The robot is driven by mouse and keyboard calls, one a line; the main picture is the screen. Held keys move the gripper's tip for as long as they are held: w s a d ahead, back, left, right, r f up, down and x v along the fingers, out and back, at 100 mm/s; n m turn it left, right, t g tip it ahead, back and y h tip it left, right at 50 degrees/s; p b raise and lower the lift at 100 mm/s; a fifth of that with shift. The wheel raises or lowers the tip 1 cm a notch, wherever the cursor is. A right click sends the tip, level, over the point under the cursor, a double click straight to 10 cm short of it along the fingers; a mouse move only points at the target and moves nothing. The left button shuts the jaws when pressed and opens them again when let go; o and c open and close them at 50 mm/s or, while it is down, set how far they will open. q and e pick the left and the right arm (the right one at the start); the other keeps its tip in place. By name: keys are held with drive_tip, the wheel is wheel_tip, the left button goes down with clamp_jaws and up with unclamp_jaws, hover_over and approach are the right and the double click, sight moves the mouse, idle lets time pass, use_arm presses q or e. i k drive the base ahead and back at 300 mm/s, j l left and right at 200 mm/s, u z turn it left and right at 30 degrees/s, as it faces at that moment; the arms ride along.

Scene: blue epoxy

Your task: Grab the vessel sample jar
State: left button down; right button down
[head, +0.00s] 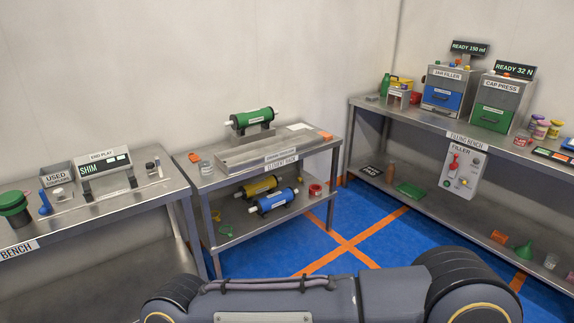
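I cannot tell for sure which thing is the vessel sample jar, as no jar label is readable at this size. A small clear jar (207,167) stands on the left end of the middle table marked element rack. Another small clear container (550,262) is on the lower shelf of the right bench. Several jars with coloured lids (540,129) stand on top of the right bench, by the cap press. Neither of my grippers shows; only a dark arm link of mine crosses the bottom of the view.
The middle table (225,180) holds a green cylinder (252,118) on a stand. Yellow and blue cylinders lie on its lower shelf. The left bench (120,205) carries an end-play gauge (104,172). The right bench (430,128) carries the jar filler (447,90) and cap press (500,103). Blue floor (375,230) lies open between.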

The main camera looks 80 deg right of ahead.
sight(206, 164)
drive_tip(key=z, duration=2.2)
drive_tip(key=i+l+u, duration=0.1)
drive_tip(key=u, duration=0.3)
drive_tip(key=i+l+u, duration=0.15)
drive_tip(key=u, duration=0.25)
drive_tip(key=i+l+u, duration=0.2)
drive_tip(key=u, duration=0.15)
drive_tip(key=i+l+u, duration=0.1)
drive_tip(key=l, duration=0.25)
drive_tip(key=i+l+u, duration=0.1)
drive_tip(key=i+l, duration=0.15)
drive_tip(key=i+l+u, duration=0.1)
drive_tip(key=l, duration=0.3)
drive_tip(key=i+l, duration=0.2)
drive_tip(key=l, duration=0.2)
drive_tip(key=i+l+u, duration=0.15)
drive_tip(key=l, duration=0.2)
drive_tip(key=i+l+u, duration=0.1)
drive_tip(key=l, duration=0.25)
drive_tip(key=i+l+u, duration=0.1)
drive_tip(key=l, duration=0.3)
drive_tip(key=i+l, duration=0.1)
drive_tip(key=l, duration=0.35)
drive_tip(key=i+l, duration=0.15)
drive_tip(key=l, duration=0.3)
drive_tip(key=i+l, duration=0.1)
drive_tip(key=l, duration=0.35)
